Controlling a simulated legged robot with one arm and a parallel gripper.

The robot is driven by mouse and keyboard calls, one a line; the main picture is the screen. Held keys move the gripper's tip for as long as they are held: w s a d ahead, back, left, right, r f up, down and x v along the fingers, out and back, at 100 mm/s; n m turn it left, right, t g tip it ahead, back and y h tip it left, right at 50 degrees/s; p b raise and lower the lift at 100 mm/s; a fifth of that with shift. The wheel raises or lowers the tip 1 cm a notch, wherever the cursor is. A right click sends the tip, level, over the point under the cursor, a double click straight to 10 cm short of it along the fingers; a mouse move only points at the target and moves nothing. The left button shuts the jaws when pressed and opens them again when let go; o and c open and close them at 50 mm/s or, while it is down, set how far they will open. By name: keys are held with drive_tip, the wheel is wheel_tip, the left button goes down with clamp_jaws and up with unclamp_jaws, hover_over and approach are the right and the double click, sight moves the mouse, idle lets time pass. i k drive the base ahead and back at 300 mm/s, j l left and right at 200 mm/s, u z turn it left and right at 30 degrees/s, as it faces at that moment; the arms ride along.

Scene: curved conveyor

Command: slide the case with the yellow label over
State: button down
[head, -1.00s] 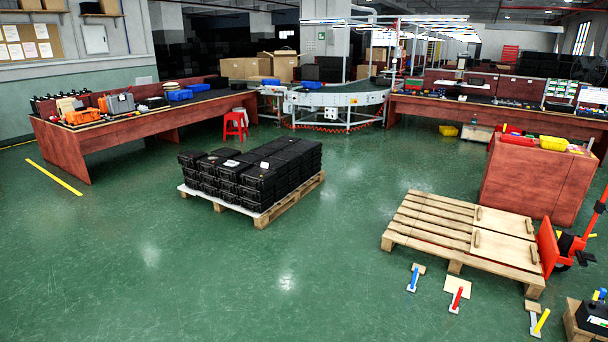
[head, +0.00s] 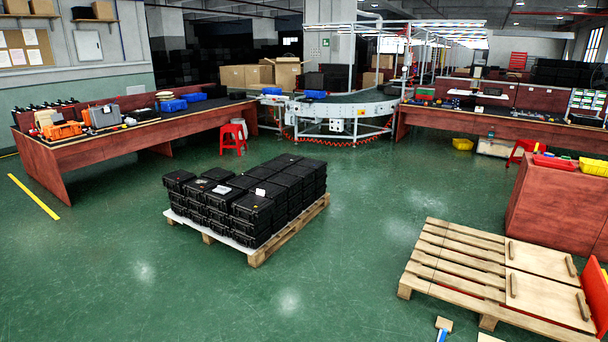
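Several black cases (head: 250,212) stand stacked on a wooden pallet (head: 262,257) in the middle of the floor, in the head view. A few top cases carry small pale labels. I cannot make out a yellow label on any of them. More dark cases (head: 326,76) sit far back by the curved conveyor (head: 345,108), too small to read. My gripper is not in view.
A long red-brown workbench (head: 120,135) with tools and bins stands at the left, a red stool (head: 232,138) beside it. Open green floor (head: 150,280) surrounds the stacked pallet.

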sight(252, 207)
drive_tip(key=i, duration=2.1)
drive_tip(key=i+l, duration=0.1)
drive_tip(key=i, duration=1.95)
drive_tip(key=i+u, duration=0.35)
drive_tip(key=i, duration=0.25)
